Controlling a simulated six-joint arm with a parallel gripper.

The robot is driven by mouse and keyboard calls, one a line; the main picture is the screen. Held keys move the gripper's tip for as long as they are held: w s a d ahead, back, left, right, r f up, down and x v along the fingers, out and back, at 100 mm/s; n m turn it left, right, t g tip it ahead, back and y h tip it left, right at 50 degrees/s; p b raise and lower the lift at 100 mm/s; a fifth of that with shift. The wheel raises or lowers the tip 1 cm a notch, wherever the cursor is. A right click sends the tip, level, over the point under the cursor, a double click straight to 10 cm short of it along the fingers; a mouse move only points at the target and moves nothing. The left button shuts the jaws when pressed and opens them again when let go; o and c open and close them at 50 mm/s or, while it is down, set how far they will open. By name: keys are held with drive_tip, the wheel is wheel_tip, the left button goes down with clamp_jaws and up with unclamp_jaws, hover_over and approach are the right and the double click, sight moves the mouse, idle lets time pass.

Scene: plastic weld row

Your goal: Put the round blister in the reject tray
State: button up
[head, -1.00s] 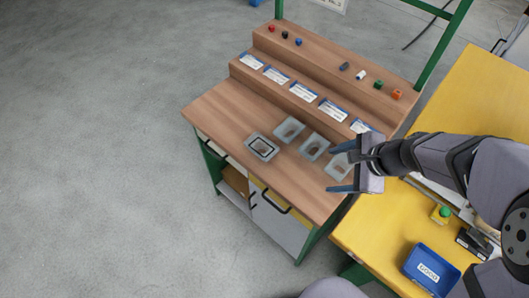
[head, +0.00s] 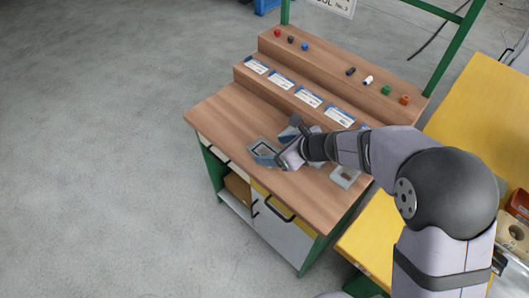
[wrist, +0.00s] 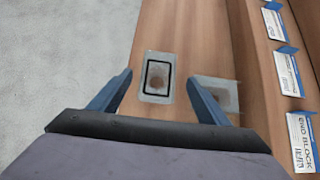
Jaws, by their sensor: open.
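A clear, rectangular blister with a black rounded outline (wrist: 157,77) lies on the wooden bench, with a roundish brown patch inside. It also shows in the head view (head: 262,149), partly covered by my gripper. A second clear blister (wrist: 222,95) lies to its right in the wrist view, partly behind my right finger. Another blister (head: 345,176) lies further right in the head view. I cannot tell for sure which one is the round one. My gripper (wrist: 159,80) is open and empty, its blue fingers either side of the black-outlined blister, seemingly above it. No reject label is readable.
A red bin (head: 519,203) shows at the right edge, its label not visible. Labelled cards (head: 309,97) line the lower step, and small coloured caps (head: 386,90) line the upper step. The bench's left end is clear. A yellow table (head: 470,120) stands to the right.

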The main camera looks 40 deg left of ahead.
sight(261, 149)
drive_tip(key=shift+x, duration=2.55)
drive_tip(key=shift+s, duration=0.1)
drive_tip(key=shift+c, duration=0.6)
drive_tip(key=c, duration=1.1)
drive_tip(key=shift+o, duration=0.2)
drive_tip(key=shift+r+p, duration=0.2)
drive_tip(key=shift+p, duration=0.1)
wheel_tip(261, 149, up, 10)
drive_tip(key=p, duration=0.2)
